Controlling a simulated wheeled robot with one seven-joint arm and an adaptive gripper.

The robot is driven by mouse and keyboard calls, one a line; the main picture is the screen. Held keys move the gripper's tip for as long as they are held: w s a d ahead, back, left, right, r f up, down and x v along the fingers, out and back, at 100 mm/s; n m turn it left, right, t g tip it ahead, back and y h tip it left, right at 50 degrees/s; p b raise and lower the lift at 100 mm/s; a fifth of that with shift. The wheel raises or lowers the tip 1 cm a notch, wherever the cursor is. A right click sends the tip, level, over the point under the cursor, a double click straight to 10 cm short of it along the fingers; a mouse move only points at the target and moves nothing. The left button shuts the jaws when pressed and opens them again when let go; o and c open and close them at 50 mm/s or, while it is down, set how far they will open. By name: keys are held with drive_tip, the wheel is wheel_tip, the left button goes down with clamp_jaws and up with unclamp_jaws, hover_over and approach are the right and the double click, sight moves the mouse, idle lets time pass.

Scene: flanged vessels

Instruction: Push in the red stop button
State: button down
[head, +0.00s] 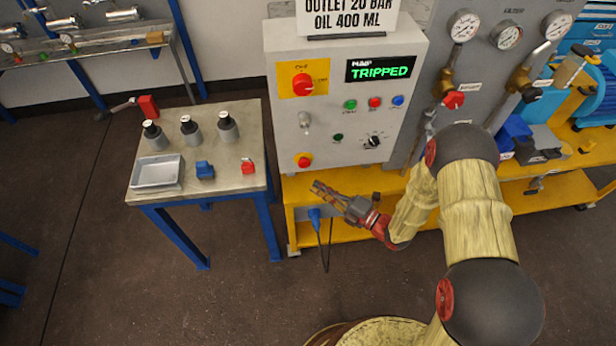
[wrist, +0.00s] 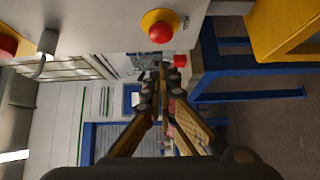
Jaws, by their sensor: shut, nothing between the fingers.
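The red stop button (head: 304,160) is a mushroom head on a yellow collar, low on the left of the grey control cabinet's front (head: 340,140). In the wrist view the red stop button (wrist: 161,32) shows near the top, above the fingertips in the picture. My gripper (head: 316,186) is shut and empty, its tips just below the button in the head view and apart from it. In the wrist view my gripper (wrist: 162,75) points past the button, along the cabinet face. Whether the button is pushed in or out, I cannot tell.
The display (head: 381,69) reads "TRIPPED". A red rotary switch (head: 302,85) on a yellow plate and a small red button (head: 375,102) are higher up. A table (head: 240,140) with bottles, a tray and blocks stands left. A yellow bench (head: 290,187) lies below the cabinet.

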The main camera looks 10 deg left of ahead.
drive_tip(key=v, duration=0.6)
drive_tip(key=shift+p, duration=0.4)
drive_tip(key=shift+s+d, duration=0.1)
drive_tip(key=shift+s, duration=0.05)
